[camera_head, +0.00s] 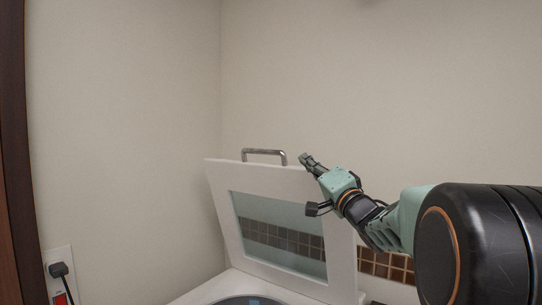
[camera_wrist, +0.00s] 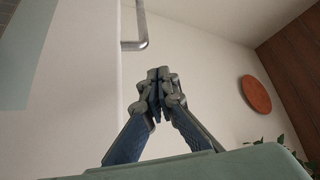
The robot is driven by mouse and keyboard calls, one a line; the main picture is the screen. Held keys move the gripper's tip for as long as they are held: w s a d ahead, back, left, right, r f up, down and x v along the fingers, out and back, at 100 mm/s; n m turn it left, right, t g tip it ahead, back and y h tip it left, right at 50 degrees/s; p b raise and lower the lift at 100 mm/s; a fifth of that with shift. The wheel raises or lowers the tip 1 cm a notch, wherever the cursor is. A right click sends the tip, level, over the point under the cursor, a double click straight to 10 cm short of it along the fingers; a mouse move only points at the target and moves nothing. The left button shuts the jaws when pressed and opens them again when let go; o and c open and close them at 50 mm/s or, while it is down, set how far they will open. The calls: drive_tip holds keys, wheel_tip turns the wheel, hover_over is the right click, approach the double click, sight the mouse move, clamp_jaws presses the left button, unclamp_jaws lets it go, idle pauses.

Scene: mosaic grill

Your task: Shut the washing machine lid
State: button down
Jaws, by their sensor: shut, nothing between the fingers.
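The washing machine lid (camera_head: 218,187) stands raised in the head view, a white frame with a glass window and a metal handle (camera_head: 264,151) on its top edge. The machine's white top and part of the round drum opening (camera_head: 246,300) show below it. My gripper (camera_head: 304,158) is shut and empty, at the lid's upper right corner, a little right of the handle. In the wrist view my gripper (camera_wrist: 158,75) has its fingertips together. The lid (camera_wrist: 85,90) fills the left side there, with its handle (camera_wrist: 142,30) above. I cannot tell whether the fingers touch the lid.
A wall socket with a black plug (camera_head: 60,270) is at the lower left. Brown tiles (camera_head: 388,264) line the wall behind the lid. A brown door frame stands at the far left. The wrist view shows a round red-brown disc (camera_wrist: 256,95) on the wall and a plant (camera_wrist: 285,150).

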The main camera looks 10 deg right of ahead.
sight(291, 166)
drive_tip(key=w, duration=0.3)
drive_tip(key=w+a+r+p, duration=0.1)
drive_tip(key=w, duration=0.3)
drive_tip(key=w+p, duration=0.1)
drive_tip(key=w, duration=0.2)
drive_tip(key=shift+w+a+r, duration=0.15)
drive_tip(key=shift+a, duration=0.05)
drive_tip(key=shift+a, duration=0.1)
